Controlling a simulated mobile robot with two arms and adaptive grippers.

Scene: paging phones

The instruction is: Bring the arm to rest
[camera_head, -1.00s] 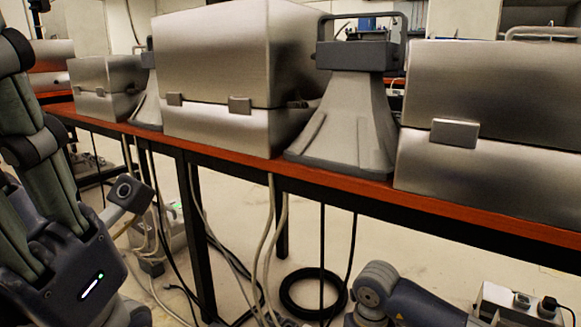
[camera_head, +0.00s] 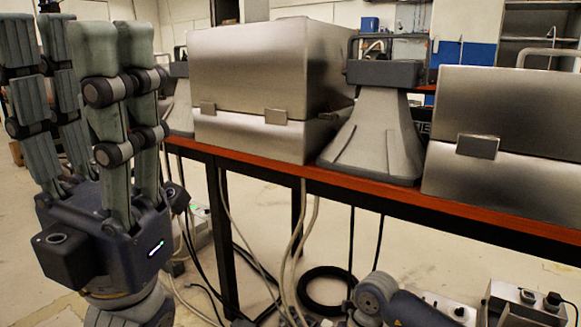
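My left gripper (camera_head: 75,50) stands upright at the left of the head view, with its jointed grey-green fingers pointing up. The fingers are spread apart, with nothing between them. It is to the left of the table (camera_head: 462,219) and overlaps part of its far end in the picture. My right gripper is out of view; only a dark blue arm link and its round joint show at the bottom right.
The red-topped table carries a large metal case (camera_head: 248,75), a grey horn-shaped device (camera_head: 372,135) with a handle, and another metal case (camera_head: 502,115). Cables hang below it, and a black coil (camera_head: 325,290) lies on the floor. Pale floor is open at the left.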

